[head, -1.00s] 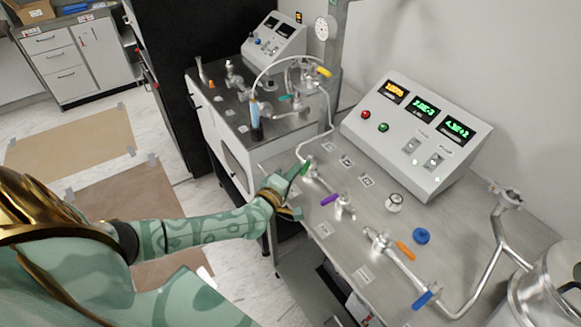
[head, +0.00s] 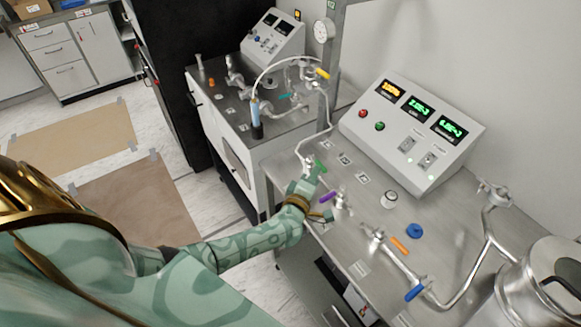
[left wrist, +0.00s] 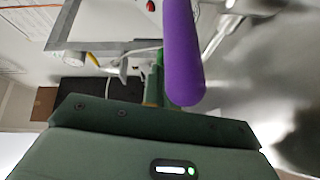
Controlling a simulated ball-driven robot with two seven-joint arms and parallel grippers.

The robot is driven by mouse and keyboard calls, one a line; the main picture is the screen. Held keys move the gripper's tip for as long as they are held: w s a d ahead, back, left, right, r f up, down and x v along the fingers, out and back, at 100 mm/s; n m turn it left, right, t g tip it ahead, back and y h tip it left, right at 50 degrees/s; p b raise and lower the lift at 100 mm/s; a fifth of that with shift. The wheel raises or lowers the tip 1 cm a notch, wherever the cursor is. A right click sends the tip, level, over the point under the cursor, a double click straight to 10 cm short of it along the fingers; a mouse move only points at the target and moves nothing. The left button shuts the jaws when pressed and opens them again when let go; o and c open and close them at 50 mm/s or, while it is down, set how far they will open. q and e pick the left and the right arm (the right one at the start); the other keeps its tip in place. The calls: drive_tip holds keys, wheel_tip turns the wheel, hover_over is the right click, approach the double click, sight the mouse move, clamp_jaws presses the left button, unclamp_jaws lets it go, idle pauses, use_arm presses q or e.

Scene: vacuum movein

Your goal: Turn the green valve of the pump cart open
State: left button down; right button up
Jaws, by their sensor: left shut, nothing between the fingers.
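The green valve handle (head: 319,167) shows in the head view at the left rear of the pump cart's steel top, beside a silver valve fitting (head: 307,167). My left gripper (head: 315,184) is shut and empty, just in front of the green handle; whether they touch cannot be told. In the left wrist view a purple handle (left wrist: 183,50) fills the near foreground, and part of a green piece shows behind it. The purple handle also shows in the head view (head: 328,197), right beside my gripper. My right gripper is out of view.
An orange handle (head: 400,244), a blue handle (head: 415,292) and a blue knob (head: 415,231) are further right on the cart. A console with lit displays (head: 412,130) stands behind. A second cart (head: 215,125) is at the back left.

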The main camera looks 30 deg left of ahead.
use_arm(q)
drive_tip(key=shift+w+d, duration=0.2)
drive_tip(key=shift+d, duration=0.05)
idle(0.5)
